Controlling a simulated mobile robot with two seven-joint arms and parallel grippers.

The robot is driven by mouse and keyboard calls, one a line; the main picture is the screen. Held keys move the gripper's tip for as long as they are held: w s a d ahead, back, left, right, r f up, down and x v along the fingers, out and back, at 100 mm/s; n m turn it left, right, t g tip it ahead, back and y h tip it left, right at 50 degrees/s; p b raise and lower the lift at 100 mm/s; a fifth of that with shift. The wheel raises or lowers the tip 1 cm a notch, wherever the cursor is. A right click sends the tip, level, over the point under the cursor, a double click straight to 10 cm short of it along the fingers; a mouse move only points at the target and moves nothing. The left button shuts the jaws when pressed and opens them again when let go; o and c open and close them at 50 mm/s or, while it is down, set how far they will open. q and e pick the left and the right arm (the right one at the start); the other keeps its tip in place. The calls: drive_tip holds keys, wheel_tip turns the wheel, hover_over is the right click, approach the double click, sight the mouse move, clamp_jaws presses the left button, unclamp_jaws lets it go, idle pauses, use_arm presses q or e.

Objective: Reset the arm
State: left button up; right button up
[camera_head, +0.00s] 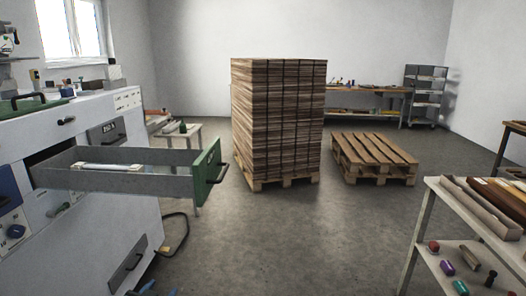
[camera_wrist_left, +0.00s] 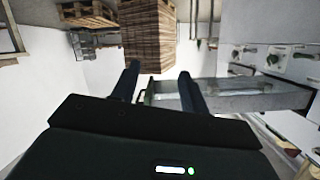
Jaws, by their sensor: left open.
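My left gripper (camera_wrist_left: 159,73) shows in the left wrist view with its two dark fingers apart and nothing between them. The grey drawer (camera_wrist_left: 225,92) of the machine lies beyond and to the right of the fingers in that view. In the head view the drawer (camera_head: 125,181) is pulled out, with a green front (camera_head: 206,172) and a dark handle. A small dark shape at the bottom left edge of the head view may be part of my left gripper; it is mostly cut off. My right gripper is in neither view.
A white machine (camera_head: 85,235) stands at the left. A tall stack of boards (camera_head: 277,120) rests on a pallet, with empty pallets (camera_head: 374,155) beside it. A shelf trolley (camera_head: 420,215) with tools stands at the right. The floor (camera_head: 290,235) between is clear.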

use_arm(q)
drive_tip(key=s+d+f+g+h, duration=0.1)
drive_tip(key=s+d+f, duration=0.2)
drive_tip(key=s, duration=0.6)
drive_tip(key=s+d+f+g, duration=0.1)
drive_tip(key=s+d+f, duration=0.2)
drive_tip(key=s, duration=0.5)
drive_tip(key=s+d+f+g+h, duration=0.1)
drive_tip(key=s+d+f+g, duration=0.1)
drive_tip(key=s+d, duration=0.3)
drive_tip(key=s+f, duration=0.1)
drive_tip(key=s, duration=0.3)
drive_tip(key=shift+s+d+n+h, duration=0.15)
drive_tip(key=shift+s+n+h, duration=0.15)
drive_tip(key=shift+n, duration=0.1)
drive_tip(key=shift+c, duration=0.5)
